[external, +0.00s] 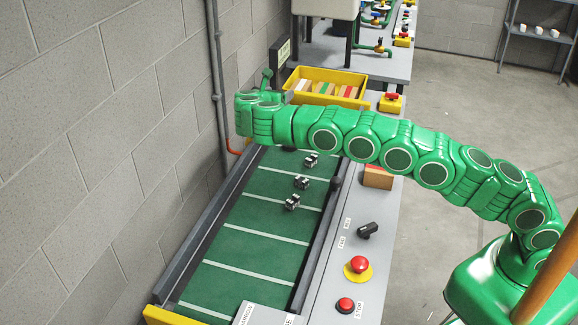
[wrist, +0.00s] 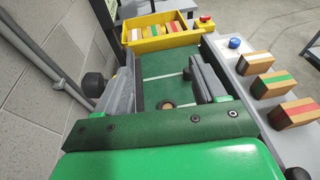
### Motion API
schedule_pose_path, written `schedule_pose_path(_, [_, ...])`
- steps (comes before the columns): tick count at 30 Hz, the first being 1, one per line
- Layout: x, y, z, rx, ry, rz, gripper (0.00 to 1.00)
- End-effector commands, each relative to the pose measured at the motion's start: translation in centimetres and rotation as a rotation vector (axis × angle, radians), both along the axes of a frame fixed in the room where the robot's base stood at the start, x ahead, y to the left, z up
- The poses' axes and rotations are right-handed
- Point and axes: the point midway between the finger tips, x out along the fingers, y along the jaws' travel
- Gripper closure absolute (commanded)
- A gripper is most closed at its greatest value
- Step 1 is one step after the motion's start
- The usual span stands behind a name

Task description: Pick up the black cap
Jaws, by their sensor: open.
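My gripper (wrist: 162,72) is open in the wrist view, with its two grey fingers spread over the green belt (wrist: 165,88) and nothing held between them. A small round brown disc with a dark edge (wrist: 166,105) lies on the belt between the fingers. I cannot tell whether it is the black cap. In the external view my gripper (external: 256,100) is at the far end of the belt, by the wall, and its fingers are hard to make out. A dark round thing (external: 289,148) shows on the belt just below my arm, partly hidden.
More striped blocks (wrist: 274,84) sit on the grey side panel. A red button (external: 359,265) and a black knob (external: 367,230) are nearer. The block wall (external: 90,140) is close left.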

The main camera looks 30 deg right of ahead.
Motion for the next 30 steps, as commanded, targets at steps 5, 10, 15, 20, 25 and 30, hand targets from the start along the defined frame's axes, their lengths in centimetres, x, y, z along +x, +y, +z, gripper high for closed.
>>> schedule_pose_path(5, [5.3,-0.8,4.4,-0.145,-0.003,0.175,0.30])
schedule_pose_path(10, [10.5,-0.7,9.4,-0.372,0.012,0.385,0.30])
schedule_pose_path(15, [14.4,0.1,13.7,-0.638,0.045,0.574,0.30])
schedule_pose_path(20, [16.9,1.1,16.0,-0.916,0.102,0.737,0.30])
schedule_pose_path(25, [18.6,1.9,16.6,-1.230,0.186,0.897,0.30])
schedule_pose_path(30, [19.4,2.0,15.5,-1.553,0.289,1.048,0.30])
